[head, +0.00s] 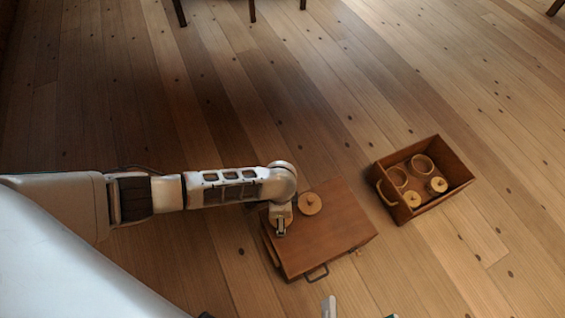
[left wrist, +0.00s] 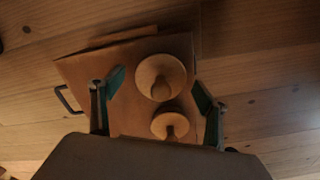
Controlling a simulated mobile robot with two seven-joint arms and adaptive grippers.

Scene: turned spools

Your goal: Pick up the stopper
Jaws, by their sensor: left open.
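Two turned, knobbed wooden pieces sit on the brown box (head: 330,235); I cannot tell which is the stopper. One piece (head: 309,203) stands clear in the head view. The other (head: 273,219) is partly hidden by my left gripper (head: 281,228). In the left wrist view, the larger-looking piece (left wrist: 160,77) lies between the open green-padded fingers of my left gripper (left wrist: 160,88), with a visible gap on each side. The smaller-looking piece (left wrist: 170,126) is nearer the palm, close beside it. The gripper holds nothing. My right gripper does not show clearly.
An open wooden drawer-like box (head: 455,173) stands on the plank floor to the right, holding two ring-shaped or cup-like pieces and two knobbed pieces. The brown box has a dark handle (head: 317,273) on its front side. The floor between the boxes is clear. Furniture legs show at the top.

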